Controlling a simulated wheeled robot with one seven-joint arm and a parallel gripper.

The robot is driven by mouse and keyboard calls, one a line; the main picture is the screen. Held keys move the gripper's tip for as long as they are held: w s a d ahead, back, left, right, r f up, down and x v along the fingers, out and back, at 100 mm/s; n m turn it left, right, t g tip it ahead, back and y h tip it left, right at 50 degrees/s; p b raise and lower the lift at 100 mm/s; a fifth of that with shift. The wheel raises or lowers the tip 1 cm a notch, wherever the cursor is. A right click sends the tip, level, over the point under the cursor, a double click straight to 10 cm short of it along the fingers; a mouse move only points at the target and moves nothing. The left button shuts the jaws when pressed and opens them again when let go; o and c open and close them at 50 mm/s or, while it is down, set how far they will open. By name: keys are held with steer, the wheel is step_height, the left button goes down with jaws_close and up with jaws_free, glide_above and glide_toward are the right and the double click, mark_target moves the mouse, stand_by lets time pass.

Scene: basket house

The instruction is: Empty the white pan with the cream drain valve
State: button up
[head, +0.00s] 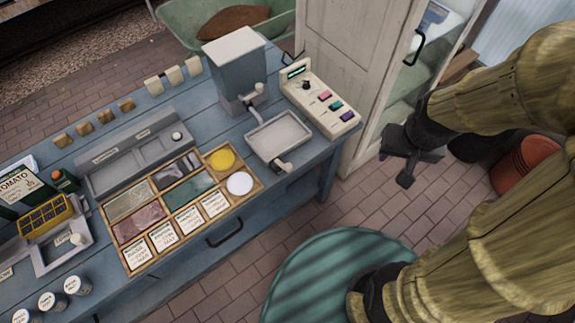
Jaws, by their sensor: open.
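The white pan (262,142) sits near the right end of the blue workbench, below a grey-blue hopper (232,80). Its inside looks plain pale grey; I cannot tell what it holds. The cream drain valve (283,166) is at the pan's front edge, by the bench edge. My gripper (396,166) is open and empty, to the right of the pan and apart from it, in front of the cupboard. A crank handle (256,94) on the hopper juts out above the pan's back edge.
A cream control box (318,98) with coloured buttons stands right of the pan. A wooden tray (140,225) of labelled compartments lies to its left. A white cupboard (348,60) stands behind. A green round object (325,270) is on the brick floor in front.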

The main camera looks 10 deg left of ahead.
mark_target(288, 166)
steer(key=w+a+f+m+g+y+b, duration=0.2)
steer(key=w+f+m+y+b, duration=0.1)
steer(key=f, duration=0.6)
steer(key=w+a+f+m+g+y+b, duration=0.2)
steer(key=w+a+f+m+y+b, duration=0.1)
steer(key=f+m+y, duration=0.4)
steer(key=w+a+f+m+g+y+b, duration=0.3)
steer(key=w+f+m+y+b, duration=0.2)
steer(key=f, duration=0.6)
steer(key=shift+w+a+y+b, duration=0.25)
steer(key=shift+y+b, duration=0.25)
steer(key=shift+y, duration=0.7)
steer(key=p+x, duration=0.3)
steer(key=x, duration=1.4)
steer(key=shift+s+a+p, duration=0.1)
steer(key=shift+a+p, duration=0.05)
steer(key=shift+p, duration=0.25)
